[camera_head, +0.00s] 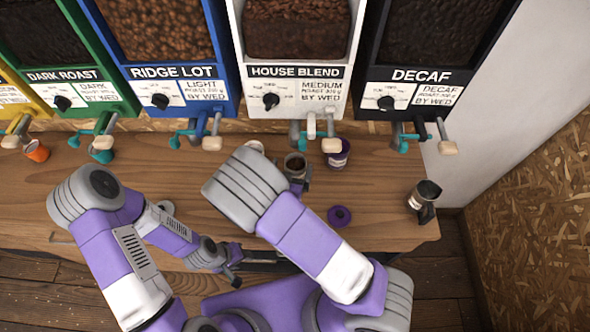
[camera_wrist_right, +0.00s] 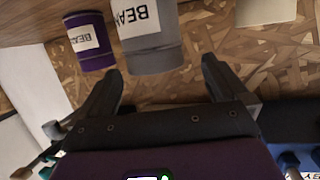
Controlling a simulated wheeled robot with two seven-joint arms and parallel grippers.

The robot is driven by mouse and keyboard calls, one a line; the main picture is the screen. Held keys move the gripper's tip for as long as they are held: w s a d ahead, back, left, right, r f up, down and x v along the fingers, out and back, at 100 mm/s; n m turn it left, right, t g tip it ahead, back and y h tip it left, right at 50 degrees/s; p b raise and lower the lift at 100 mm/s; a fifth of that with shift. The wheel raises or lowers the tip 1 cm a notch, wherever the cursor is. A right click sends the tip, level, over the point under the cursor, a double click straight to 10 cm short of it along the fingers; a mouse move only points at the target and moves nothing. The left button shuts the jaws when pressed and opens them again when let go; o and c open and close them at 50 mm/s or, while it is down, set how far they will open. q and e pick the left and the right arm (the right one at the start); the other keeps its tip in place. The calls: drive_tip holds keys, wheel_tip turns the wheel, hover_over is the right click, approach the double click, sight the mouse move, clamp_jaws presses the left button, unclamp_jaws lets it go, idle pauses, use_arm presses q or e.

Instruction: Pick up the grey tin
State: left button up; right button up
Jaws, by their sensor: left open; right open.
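The grey tin (camera_head: 296,163) stands upright on the wooden counter below the House Blend dispenser, its top open and dark inside. It also shows in the right wrist view (camera_wrist_right: 152,50), with a white label. My right gripper (camera_wrist_right: 163,72) is open and faces the tin, with its fingers spread toward either side of it; I see no clear contact. In the head view, my right forearm and wrist hide most of this gripper. My left gripper (camera_head: 230,264) is open and empty near the counter's front edge, away from the tin.
A purple tin (camera_head: 338,152) stands close to the grey tin's right. A purple lid (camera_head: 340,215) lies on the counter. Dispensers line the back. The counter's right-middle is mostly clear.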

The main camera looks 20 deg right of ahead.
sight(297, 155)
drive_tip(key=x, duration=0.5)
drive_tip(key=shift+w+d+f, duration=0.1)
drive_tip(key=shift+d+f, duration=0.1)
drive_tip(key=shift+d, duration=0.15)
drive_tip(key=shift+c, duration=0.2)
drive_tip(key=shift+r, duration=0.1)
drive_tip(key=c, duration=1.2)
